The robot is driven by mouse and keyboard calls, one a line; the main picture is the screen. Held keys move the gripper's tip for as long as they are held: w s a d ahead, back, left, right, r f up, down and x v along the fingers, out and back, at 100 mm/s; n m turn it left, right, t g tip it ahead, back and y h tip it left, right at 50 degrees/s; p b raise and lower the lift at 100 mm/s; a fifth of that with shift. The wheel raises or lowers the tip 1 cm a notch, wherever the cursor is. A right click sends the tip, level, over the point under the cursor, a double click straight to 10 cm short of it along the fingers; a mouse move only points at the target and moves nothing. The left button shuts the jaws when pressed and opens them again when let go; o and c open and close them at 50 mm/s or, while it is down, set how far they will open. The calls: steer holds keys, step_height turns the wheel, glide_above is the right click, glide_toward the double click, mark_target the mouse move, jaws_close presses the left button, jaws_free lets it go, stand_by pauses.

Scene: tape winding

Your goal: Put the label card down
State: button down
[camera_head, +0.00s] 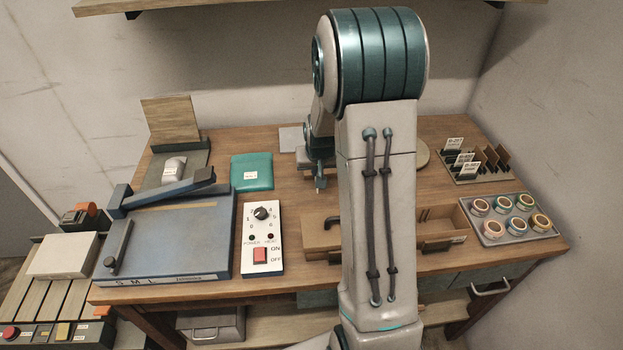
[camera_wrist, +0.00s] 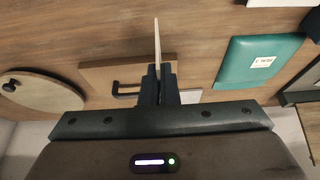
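My gripper (camera_wrist: 160,80) is shut on a thin pale card (camera_wrist: 157,45), seen almost edge-on in the wrist view and sticking out past the fingertips. I take it to be the label card; its face and any writing are hidden. In the head view my gripper (camera_head: 320,182) hangs over the middle of the wooden table (camera_head: 285,210), to the right of a teal pad (camera_head: 252,183). My arm hides much of the area behind it, and the card is too small to make out there. The pad also shows in the wrist view (camera_wrist: 245,70).
A card rack (camera_head: 480,178) with several upright labelled cards stands at the back right. A tray of tape rolls (camera_head: 510,233) is in front of it. A wooden drawer box (camera_head: 440,238) lies partly behind my arm.

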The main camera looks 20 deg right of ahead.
steer(key=shift+w+a+f+p, duration=0.1)
steer(key=shift+a+f+p, duration=0.15)
steer(key=shift+f, duration=0.55)
steer(key=shift+w+a+f+p, duration=0.1)
steer(key=shift+a+f+p, duration=0.1)
steer(key=shift+f, duration=0.65)
steer(key=shift+w+a+f+p, duration=0.1)
steer(key=shift+a+f+p, duration=0.15)
steer(key=shift+f, duration=0.55)
steer(key=shift+f, duration=0.2)
steer(key=c, duration=1.7)
jaws_free()
steer(key=shift+r, duration=0.1)
